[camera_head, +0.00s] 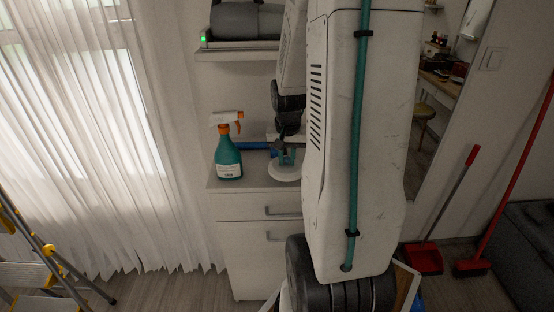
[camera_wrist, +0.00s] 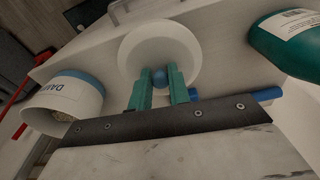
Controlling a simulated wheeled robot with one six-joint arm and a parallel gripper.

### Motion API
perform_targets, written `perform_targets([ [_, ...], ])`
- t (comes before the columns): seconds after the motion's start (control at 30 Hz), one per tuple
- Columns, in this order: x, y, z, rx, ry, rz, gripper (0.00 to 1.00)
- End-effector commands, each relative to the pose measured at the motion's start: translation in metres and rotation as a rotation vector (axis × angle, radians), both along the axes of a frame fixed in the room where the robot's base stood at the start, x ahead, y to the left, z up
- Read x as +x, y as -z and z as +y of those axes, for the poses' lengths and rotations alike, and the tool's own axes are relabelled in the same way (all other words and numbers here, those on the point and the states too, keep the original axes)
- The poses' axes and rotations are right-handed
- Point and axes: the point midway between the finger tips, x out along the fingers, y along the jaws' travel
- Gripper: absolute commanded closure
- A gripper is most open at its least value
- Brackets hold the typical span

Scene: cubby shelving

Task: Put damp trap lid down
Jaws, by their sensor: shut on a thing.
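The damp trap lid (camera_wrist: 141,40) is a white round disc with a blue knob (camera_wrist: 160,77) in its middle. My gripper (camera_wrist: 160,73) has its teal fingers closed on this knob. In the head view my gripper (camera_head: 287,157) points down over the right part of the cabinet top, with the white lid (camera_head: 284,174) level under it. I cannot tell whether the lid touches the surface. The damp trap tub (camera_wrist: 72,104), white with a blue band and lettering, stands at the left of the wrist view, with grainy contents showing. In the head view it is hidden behind my arm.
A teal spray bottle (camera_head: 228,157) with an orange head stands left of the lid on the white cabinet top (camera_head: 245,183). A blue cylindrical thing (camera_head: 257,146) lies behind them. A shelf (camera_head: 237,54) with a grey item hangs above.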

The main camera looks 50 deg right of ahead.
Motion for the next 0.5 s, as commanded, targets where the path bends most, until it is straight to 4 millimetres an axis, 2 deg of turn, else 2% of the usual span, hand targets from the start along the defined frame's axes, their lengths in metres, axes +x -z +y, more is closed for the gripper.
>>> perform_targets([
  [0.27, 0.011, 0.002, -0.007, 0.0, -0.01, 0.0, 1.0],
  [0.5, 0.009, 0.036, -0.009, 0.001, -0.005, 0.0, 1.0],
])
